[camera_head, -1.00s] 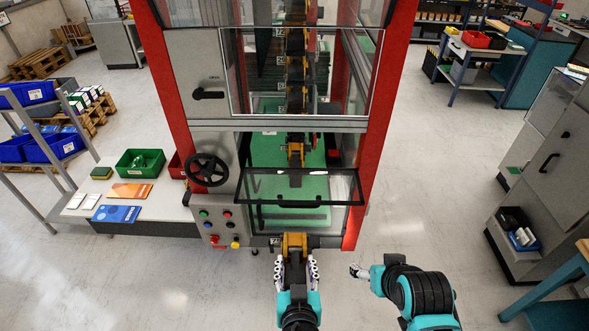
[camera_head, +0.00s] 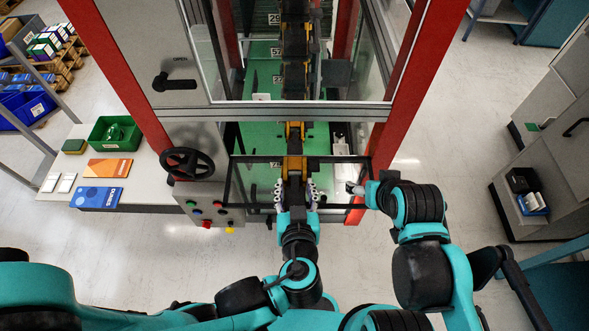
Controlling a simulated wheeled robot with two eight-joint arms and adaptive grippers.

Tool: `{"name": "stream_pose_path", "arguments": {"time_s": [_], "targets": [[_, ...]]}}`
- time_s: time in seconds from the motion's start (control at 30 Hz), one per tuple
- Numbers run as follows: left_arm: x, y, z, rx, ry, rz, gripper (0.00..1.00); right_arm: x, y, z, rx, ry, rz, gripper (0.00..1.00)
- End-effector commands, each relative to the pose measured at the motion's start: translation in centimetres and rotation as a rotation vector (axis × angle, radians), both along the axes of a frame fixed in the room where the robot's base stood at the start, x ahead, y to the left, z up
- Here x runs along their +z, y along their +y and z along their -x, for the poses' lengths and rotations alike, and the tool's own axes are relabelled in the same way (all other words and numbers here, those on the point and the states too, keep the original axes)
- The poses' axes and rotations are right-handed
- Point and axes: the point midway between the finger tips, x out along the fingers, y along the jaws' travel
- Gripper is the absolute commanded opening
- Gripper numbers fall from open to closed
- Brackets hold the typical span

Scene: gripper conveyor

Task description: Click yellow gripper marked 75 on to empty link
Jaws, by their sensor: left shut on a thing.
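My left gripper (camera_head: 296,188) points away from me and is shut on a yellow gripper (camera_head: 294,165) with dark parts. It holds this piece at the machine's lower opening, just below the hanging chain. The chain (camera_head: 295,80) of dark and yellow links runs down the middle of the machine, its lowest visible yellow part (camera_head: 294,130) right above the held piece. I cannot tell whether the two touch. The number 75 is not readable and I cannot make out an empty link. My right gripper (camera_head: 354,188) is beside the door frame's right side; its fingers are too small to judge.
A dark-framed clear flap (camera_head: 238,160) surrounds the opening. A black handwheel (camera_head: 187,163) and a button panel (camera_head: 210,208) stand on the left. Red posts (camera_head: 410,80) flank the machine. A side table (camera_head: 120,170) holds a green bin (camera_head: 115,132) and booklets.

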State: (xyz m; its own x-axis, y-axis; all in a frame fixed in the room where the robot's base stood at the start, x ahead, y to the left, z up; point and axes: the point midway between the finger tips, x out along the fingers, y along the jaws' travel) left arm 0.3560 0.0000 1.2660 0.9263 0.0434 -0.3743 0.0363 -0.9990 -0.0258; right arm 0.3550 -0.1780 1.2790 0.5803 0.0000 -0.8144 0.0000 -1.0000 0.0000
Motion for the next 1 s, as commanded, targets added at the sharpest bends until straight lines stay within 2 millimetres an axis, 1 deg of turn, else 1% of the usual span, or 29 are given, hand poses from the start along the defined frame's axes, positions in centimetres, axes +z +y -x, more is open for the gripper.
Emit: {"name": "stream_pose_path", "arguments": {"time_s": [0.27, 1.0], "targets": [[0.0, 0.0, -1.4, 0.003, 0.001, 0.001, 0.00, -0.1, 0.0, 0.0, 0.000, 0.000, 0.000, 0.73], [-0.1, 0.1, -7.4, 0.002, -0.001, -0.001, 0.00, -0.5, 0.0, 0.0, 0.000, 0.000, 0.000, 0.73]]}}
